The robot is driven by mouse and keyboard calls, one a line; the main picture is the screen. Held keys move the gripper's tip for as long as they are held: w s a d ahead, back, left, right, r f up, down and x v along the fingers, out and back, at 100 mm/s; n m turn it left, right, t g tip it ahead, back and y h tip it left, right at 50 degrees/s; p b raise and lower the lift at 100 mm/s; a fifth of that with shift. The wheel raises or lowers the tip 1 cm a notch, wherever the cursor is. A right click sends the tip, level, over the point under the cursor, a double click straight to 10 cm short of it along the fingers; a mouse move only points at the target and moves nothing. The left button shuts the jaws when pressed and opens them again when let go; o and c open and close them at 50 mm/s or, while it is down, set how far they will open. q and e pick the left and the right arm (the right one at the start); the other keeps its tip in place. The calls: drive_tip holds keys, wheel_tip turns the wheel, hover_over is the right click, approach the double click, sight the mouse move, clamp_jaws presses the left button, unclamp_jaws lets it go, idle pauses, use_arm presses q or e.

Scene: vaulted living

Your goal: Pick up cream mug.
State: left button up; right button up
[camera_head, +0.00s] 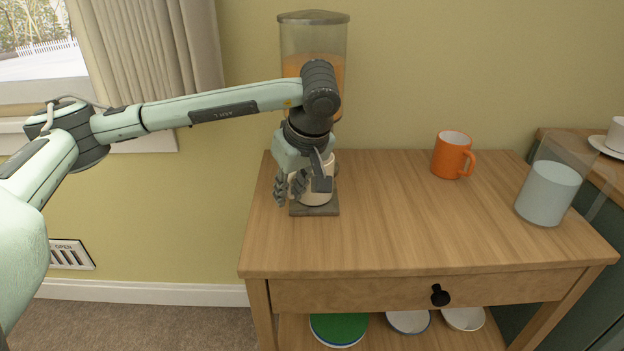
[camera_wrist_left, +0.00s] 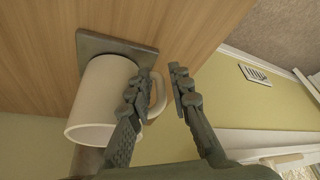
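The cream mug (camera_head: 315,195) stands upright on a dark square plate (camera_head: 314,211) at the left of the wooden cabinet top. In the left wrist view the mug (camera_wrist_left: 98,98) shows at the left, its handle towards my fingers. My left gripper (camera_head: 302,186) is at the mug and hides part of it in the head view. In the left wrist view the gripper (camera_wrist_left: 165,74) is open, with the handle between its two fingers. One finger is close to the mug's wall; I cannot tell whether it touches. My right gripper is not in view.
A clear dispenser (camera_head: 313,38) with orange contents stands behind my left wrist. An orange mug (camera_head: 451,157) and a glass-like container (camera_head: 548,193) stand further right on the cabinet top (camera_head: 400,225). The middle is clear. Dishes (camera_head: 339,328) lie on the lower shelf.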

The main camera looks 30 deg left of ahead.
use_arm(q)
clamp_jaws()
drive_tip(key=shift+r, duration=0.1)
idle(0.4)
